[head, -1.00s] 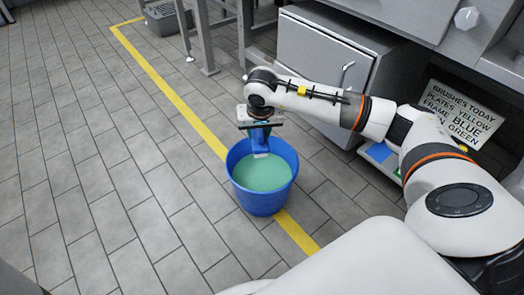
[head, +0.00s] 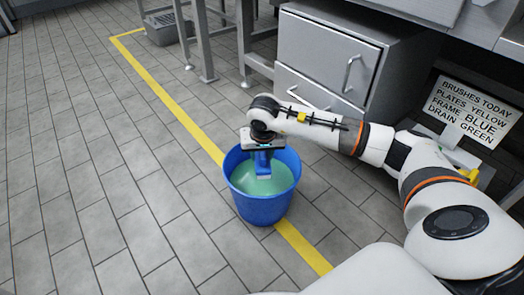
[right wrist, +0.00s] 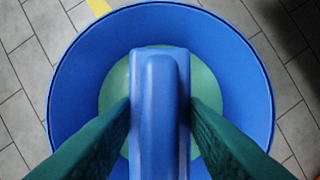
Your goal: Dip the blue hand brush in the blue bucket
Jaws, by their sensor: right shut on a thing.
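The blue bucket (head: 262,208) stands upright on the floor, with green liquid (head: 277,185) inside. My right gripper (head: 264,150) is over the bucket's mouth, shut on the blue hand brush (head: 263,160). The brush hangs downward, its pale lower end inside the rim outline. I cannot tell whether that end touches the liquid. In the right wrist view, two dark green fingers press the sides of the blue brush handle (right wrist: 160,115), and the bucket's rim (right wrist: 62,65) surrounds it. The handle hides part of the liquid. My left gripper is not in view.
A yellow line (head: 180,108) runs along the grey tiled floor beneath the bucket. A metal drawer cabinet (head: 325,50) and a brush sign (head: 470,108) stand behind my right arm. A grey crate (head: 166,28) is at the back. The floor on the left is clear.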

